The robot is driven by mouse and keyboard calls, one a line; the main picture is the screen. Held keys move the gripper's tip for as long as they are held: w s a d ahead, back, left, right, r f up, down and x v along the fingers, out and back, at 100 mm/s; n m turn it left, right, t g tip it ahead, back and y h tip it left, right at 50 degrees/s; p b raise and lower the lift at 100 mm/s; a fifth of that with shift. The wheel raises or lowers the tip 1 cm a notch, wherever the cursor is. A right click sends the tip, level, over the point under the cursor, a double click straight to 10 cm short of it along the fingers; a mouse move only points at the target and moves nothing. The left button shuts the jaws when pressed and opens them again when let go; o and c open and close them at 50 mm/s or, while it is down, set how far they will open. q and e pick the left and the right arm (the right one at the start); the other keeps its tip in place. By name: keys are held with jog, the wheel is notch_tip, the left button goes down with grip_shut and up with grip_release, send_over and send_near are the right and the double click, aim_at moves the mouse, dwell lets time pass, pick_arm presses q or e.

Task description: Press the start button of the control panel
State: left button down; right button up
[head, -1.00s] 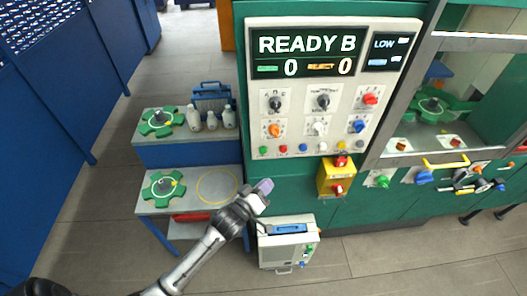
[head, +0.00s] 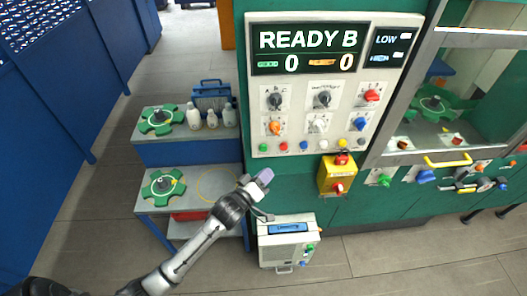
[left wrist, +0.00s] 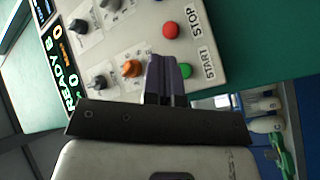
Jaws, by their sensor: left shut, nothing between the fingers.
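The control panel (head: 300,100) is a pale board on a green cabinet, its screen reading "READY B" with two zeros. The green start button (head: 263,147) is at the left end of its bottom row. In the left wrist view the green button (left wrist: 187,71) shows beside the "START" label, partly hidden behind my fingers. The red button (left wrist: 171,30) by "STOP" is next to it. My left gripper (head: 265,176) is shut and empty, just below the start button in the head view. In the left wrist view its fingertips (left wrist: 168,62) overlap the panel's edge near the button; contact cannot be told.
Knobs and coloured buttons fill the panel, including an orange knob (left wrist: 131,69). A yellow box with a red button (head: 338,175) hangs below it. A white case (head: 287,247) stands on the floor. Shelves with bottles (head: 212,118) are at left.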

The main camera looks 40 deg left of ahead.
aim_at(263, 148)
pick_arm(q)
jog(key=w+a+b, duration=0.1)
jog(key=w+a, duration=0.3)
jog(key=shift+a, duration=0.2)
jog(key=shift+w, duration=0.1)
dwell(0.8)
dwell(0.8)
jog(key=shift+w+a, duration=0.1)
dwell(0.5)
jog(key=shift+w+a, duration=0.2)
jog(key=shift+w+a, duration=0.1)
dwell(0.6)
